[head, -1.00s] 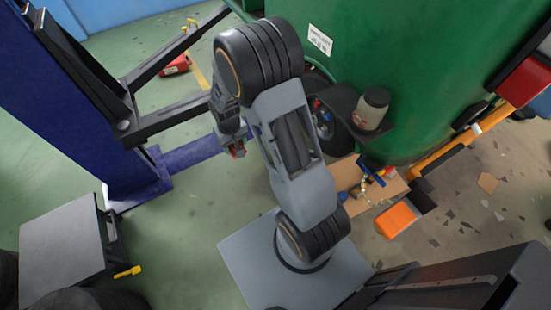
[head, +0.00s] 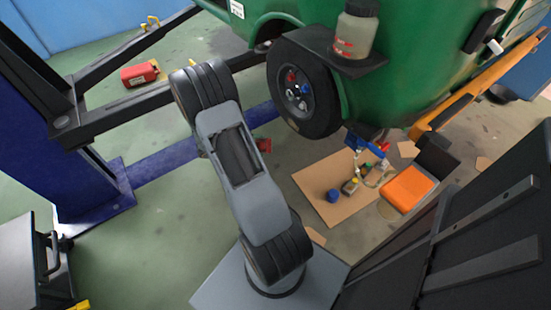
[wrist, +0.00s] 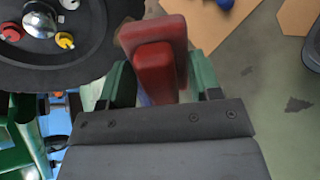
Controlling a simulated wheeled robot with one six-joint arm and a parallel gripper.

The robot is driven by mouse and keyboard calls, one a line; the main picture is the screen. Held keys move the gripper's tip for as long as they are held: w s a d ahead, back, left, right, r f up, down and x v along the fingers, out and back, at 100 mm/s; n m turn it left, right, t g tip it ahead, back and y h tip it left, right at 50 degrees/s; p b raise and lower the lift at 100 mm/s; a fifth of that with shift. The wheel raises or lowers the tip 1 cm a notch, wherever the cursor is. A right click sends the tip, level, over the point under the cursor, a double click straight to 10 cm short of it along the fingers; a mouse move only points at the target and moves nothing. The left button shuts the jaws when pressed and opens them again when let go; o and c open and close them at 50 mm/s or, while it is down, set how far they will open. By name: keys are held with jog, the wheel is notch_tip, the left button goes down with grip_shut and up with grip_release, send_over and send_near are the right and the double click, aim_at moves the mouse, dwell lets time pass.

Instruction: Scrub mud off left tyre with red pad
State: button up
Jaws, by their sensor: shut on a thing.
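The left tyre (head: 315,108) is black, on a grey wheel hub with coloured nuts, under the green rickshaw body. It also shows at the upper left of the wrist view (wrist: 62,75). My gripper (wrist: 160,78) has green fingers and is shut on the red pad (wrist: 155,66), which sticks out past the fingertips. The pad is just right of the tyre's edge in the wrist view; I cannot tell if they touch. In the head view my arm hides most of the gripper, and a bit of the red pad (head: 264,145) shows left of the tyre.
A jar (head: 356,30) stands on a dark shelf above the tyre. A cardboard sheet (head: 318,188) with several small parts and an orange box (head: 407,189) lie below. A blue lift post (head: 80,180) with dark arms stands left. A red can (head: 140,73) is behind.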

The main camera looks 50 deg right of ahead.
aim_at(288, 119)
jog(key=shift+s+d+f+n+t+h+b, duration=0.15)
jog(key=shift+s+d+f+n+h+b, duration=0.3)
jog(key=shift+d+f+h+b, duration=1.5)
jog(key=shift+s+d+f+n+t+h+b, duration=0.1)
jog(key=shift+s+d+f+n+t+b, duration=0.25)
jog(key=shift+d+b, duration=1.8)
jog(key=shift+s+d+f+n+h+b, duration=0.55)
jog(key=shift+d+f+h, duration=0.5)
jog(key=shift+d, duration=2.6)
jog(key=shift+x, duration=1)
jog(key=shift+w+d+b, duration=0.25)
jog(key=shift+w+b, duration=0.1)
jog(key=shift+w, duration=0.4)
jog(key=shift+w+d+b, duration=0.2)
jog(key=shift+w+b, duration=0.2)
jog(key=shift+w, duration=0.35)
jog(key=shift+w+d+b, duration=0.25)
jog(key=shift+w+b, duration=0.1)
jog(key=shift+w, duration=0.4)
jog(key=shift+w+d+r+b, duration=0.1)
jog(key=shift+w+d+b, duration=0.15)
jog(key=shift+w, duration=0.35)
jog(key=shift+w+d+r+b, duration=0.15)
jog(key=shift+w+d, duration=0.1)
jog(key=shift+w, duration=0.3)
jog(key=shift+f, duration=0.1)
jog(key=shift+a, duration=0.1)
